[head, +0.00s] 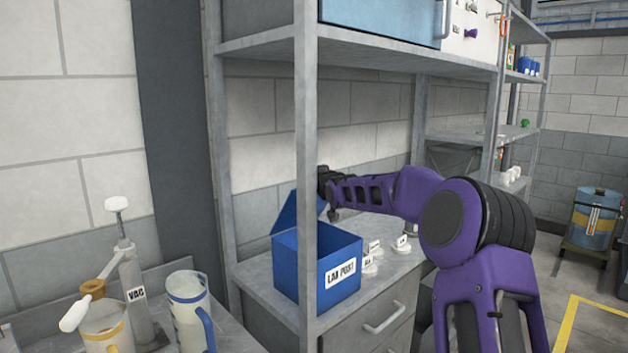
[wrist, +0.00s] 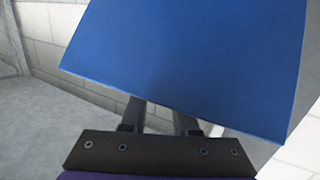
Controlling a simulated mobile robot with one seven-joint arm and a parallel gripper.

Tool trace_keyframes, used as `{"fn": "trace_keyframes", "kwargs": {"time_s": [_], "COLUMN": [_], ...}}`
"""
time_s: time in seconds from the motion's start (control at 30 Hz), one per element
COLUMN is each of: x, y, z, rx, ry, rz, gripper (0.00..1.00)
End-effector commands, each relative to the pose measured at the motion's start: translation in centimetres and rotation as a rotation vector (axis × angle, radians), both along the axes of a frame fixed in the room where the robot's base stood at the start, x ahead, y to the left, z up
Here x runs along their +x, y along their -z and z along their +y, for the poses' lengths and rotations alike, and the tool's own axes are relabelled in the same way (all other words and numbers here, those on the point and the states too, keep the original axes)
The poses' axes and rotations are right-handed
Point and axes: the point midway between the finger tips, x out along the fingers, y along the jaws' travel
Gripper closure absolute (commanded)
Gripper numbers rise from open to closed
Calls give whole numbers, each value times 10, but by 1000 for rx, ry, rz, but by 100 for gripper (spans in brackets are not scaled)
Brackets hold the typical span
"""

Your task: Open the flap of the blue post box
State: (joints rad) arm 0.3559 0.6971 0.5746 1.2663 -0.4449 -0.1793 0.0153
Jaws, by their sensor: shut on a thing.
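The blue post box (head: 335,290), labelled "LAB POST", stands on the middle shelf in the head view, partly behind a shelf post. Its blue flap (head: 290,219) is raised and tilted up at the left side of the box. My gripper (head: 324,188) is at the upper right edge of the flap, above the box. In the wrist view the flap (wrist: 190,60) fills the upper middle. The two fingers (wrist: 160,117) run up to its lower edge, and their tips are hidden behind it. The gripper is shut on the flap.
Small white knobbed pieces (head: 371,258) stand on the shelf right of the box. A shelf post (head: 307,130) rises in front of it. A blue-fronted cabinet (head: 380,15) is on the shelf above. A jug (head: 188,305) and a "VAC" pump (head: 135,290) stand at the lower left.

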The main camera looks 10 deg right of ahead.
Motion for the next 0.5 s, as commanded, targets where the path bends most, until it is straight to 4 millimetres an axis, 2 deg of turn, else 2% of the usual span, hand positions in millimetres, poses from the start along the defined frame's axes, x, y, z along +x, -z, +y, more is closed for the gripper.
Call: {"fn": "trace_keyframes", "kwargs": {"time_s": [0.03,0.5], "x": [1,3], "y": [12,16], "z": [7,12], "rx": [1,0], "ry": [-10,-13], "rz": [24,31], "gripper": [100,100]}}
